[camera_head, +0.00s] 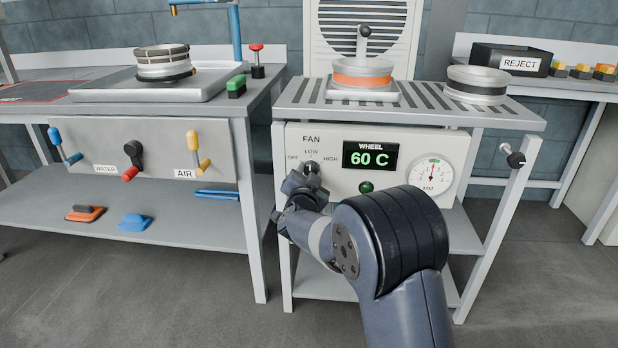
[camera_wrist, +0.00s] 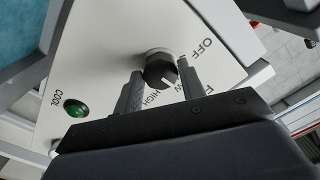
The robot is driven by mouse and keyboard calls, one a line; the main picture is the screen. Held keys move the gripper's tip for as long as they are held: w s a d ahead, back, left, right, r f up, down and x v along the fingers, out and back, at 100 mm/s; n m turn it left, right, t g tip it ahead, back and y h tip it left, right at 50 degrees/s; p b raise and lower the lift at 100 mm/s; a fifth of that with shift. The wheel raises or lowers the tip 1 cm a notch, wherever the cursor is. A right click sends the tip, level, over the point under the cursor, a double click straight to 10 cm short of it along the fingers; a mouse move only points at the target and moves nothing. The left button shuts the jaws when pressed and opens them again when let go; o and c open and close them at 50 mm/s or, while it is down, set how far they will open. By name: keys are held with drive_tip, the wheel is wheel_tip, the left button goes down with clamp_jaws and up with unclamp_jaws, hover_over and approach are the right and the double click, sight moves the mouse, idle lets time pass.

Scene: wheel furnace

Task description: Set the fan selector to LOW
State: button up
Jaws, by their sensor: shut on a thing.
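The fan selector (camera_head: 311,168) is a dark round knob on the white furnace panel, under the labels FAN, OFF, LOW and HIGH. In the head view my gripper (camera_head: 307,178) reaches it from below and hides much of it. In the wrist view the selector (camera_wrist: 157,66) sits between the two fingers of my gripper (camera_wrist: 160,72), which is shut on it. A pale notch on the knob's edge faces roughly towards the partly hidden LOW label, between OFF (camera_wrist: 201,48) and HIGH (camera_wrist: 156,97). The exact setting is hard to confirm.
The display (camera_head: 370,158) reads WHEEL 60 C. A green button (camera_head: 366,187) and a round dial (camera_head: 433,176) are on the same panel. A wheel with an orange band (camera_head: 362,78) stands above on the slatted top (camera_head: 310,93). A bench with levers (camera_head: 150,150) stands left.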

idle(0.4)
drive_tip(key=o, duration=1)
drive_tip(key=s+p, duration=0.2)
drive_tip(key=s, duration=0.9)
drive_tip(key=shift+a, duration=0.15)
drive_tip(key=shift+w, duration=0.1)
drive_tip(key=w+b, duration=0.2)
drive_tip(key=w, duration=0.8)
drive_tip(key=shift+w, duration=0.4)
drive_tip(key=shift+s, duration=0.1)
